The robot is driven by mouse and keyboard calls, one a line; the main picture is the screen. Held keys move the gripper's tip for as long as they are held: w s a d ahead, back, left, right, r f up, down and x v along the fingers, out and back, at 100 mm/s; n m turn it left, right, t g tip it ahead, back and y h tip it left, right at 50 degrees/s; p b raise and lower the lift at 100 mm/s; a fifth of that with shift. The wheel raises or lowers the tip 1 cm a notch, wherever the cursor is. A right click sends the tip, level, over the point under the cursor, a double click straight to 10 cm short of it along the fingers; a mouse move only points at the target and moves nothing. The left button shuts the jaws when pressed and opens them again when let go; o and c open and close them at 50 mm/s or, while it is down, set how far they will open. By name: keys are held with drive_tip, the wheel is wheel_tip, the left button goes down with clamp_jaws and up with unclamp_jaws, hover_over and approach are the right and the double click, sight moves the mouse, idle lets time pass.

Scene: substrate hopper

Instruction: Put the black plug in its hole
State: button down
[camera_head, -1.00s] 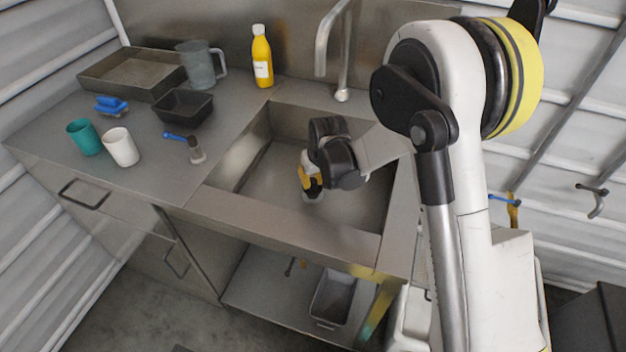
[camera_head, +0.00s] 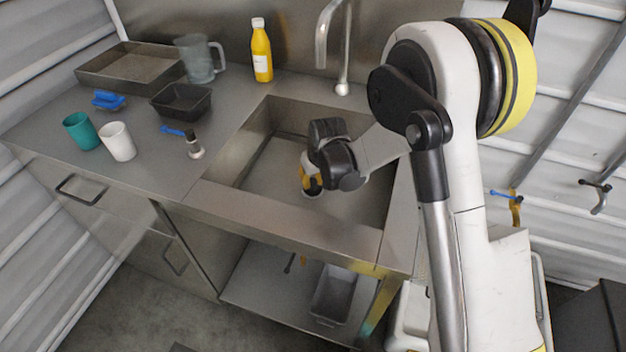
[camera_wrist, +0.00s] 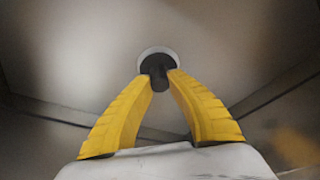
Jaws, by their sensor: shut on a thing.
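My gripper (camera_wrist: 159,80) has yellow fingers and is shut on the black plug (camera_wrist: 157,75), a small dark piece between the fingertips in the wrist view. Right behind the plug is a pale ring (camera_wrist: 143,56) around a dark centre, the drain hole in the sink floor. The plug overlaps the ring's centre; I cannot tell whether it is in the hole or just above it. In the head view my gripper (camera_head: 311,184) points down into the sink (camera_head: 262,176), low over the floor, with the pale ring at its tips. The plug is hardly visible there.
The sink walls and the tall faucet (camera_head: 322,40) stand around my gripper. On the counter to the left are a yellow bottle (camera_head: 261,52), a clear jug (camera_head: 199,60), a black tray (camera_head: 181,104), two cups and a blue-handled tool (camera_head: 193,146).

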drive_tip(key=c, duration=1.3)
unclamp_jaws()
drive_tip(key=s+d+r+m, duration=0.1)
drive_tip(key=s+d+r, duration=0.25)
drive_tip(key=r, duration=0.55)
drive_tip(key=s+d+r, duration=0.3)
drive_tip(key=s+r, duration=0.2)
drive_tip(key=r, duration=0.4)
drive_tip(key=s+d+r+m+t, duration=0.1)
drive_tip(key=s+d+r+t, duration=0.1)
drive_tip(key=s+d, duration=0.3)
drive_tip(key=s+d+r+m+t+h, duration=0.1)
drive_tip(key=s+d, duration=0.5)
drive_tip(key=s, duration=0.7)
wheel_tip(320, 180, up, 3)
drive_tip(key=shift+s+d+f+m+t, duration=0.2)
drive_tip(key=shift+s+d+m+t, duration=0.15)
drive_tip(key=shift+m, duration=0.45)
drive_tip(key=shift+w, duration=0.1)
